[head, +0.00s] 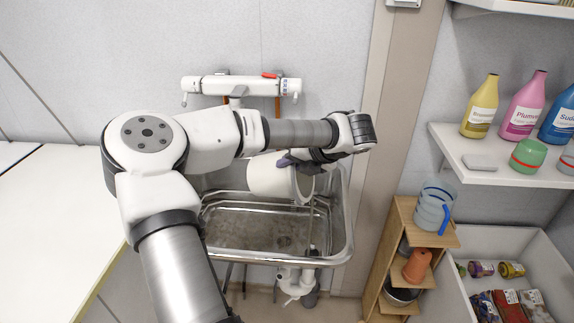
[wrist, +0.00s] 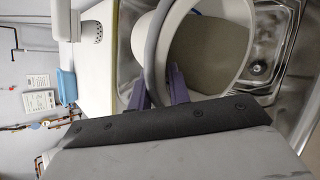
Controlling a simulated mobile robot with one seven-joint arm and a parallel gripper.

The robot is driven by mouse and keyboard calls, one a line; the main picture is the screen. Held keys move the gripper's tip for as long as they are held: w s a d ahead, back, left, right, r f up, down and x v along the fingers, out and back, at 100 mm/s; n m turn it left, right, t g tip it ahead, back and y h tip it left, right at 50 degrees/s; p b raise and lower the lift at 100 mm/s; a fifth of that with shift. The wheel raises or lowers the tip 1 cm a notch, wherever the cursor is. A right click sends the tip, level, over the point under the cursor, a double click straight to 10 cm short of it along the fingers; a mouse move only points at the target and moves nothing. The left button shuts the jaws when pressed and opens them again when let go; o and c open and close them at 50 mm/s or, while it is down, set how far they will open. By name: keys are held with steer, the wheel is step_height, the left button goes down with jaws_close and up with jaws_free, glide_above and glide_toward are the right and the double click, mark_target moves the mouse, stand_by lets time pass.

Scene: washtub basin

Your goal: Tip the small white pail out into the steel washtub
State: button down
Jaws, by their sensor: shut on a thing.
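The small white pail (head: 268,178) is tilted on its side above the steel washtub (head: 240,252), its mouth facing right in the head view. My gripper (head: 292,161) is shut on it at its upper side. In the wrist view the dark purple fingers (wrist: 158,88) close at the pail's rim and a grey band, and the pail (wrist: 144,42) shows a greyish interior. A thin streak hangs below the mouth in the head view; I cannot tell whether it is liquid. The washtub's drain (wrist: 258,68) shows beyond the mouth in the wrist view.
A white wall tap (head: 240,85) with a red lever is behind the tub. A white counter (head: 50,220) lies left. At right are a wooden shelf (head: 408,215) with a blue-handled jug (head: 434,207), and a wall shelf (head: 500,165) with several bottles.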

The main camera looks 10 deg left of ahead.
steer(key=shift+s+d+r+t+y+b, duration=0.2)
steer(key=shift+d+y+b, duration=0.45)
steer(key=shift+b, duration=0.9)
steer(key=shift+s+d+r+t+y+b, duration=0.15)
steer(key=shift+d+y+b, duration=0.5)
steer(key=shift+b, duration=0.9)
steer(key=shift+d+r, duration=0.1)
steer(key=shift+r, duration=0.05)
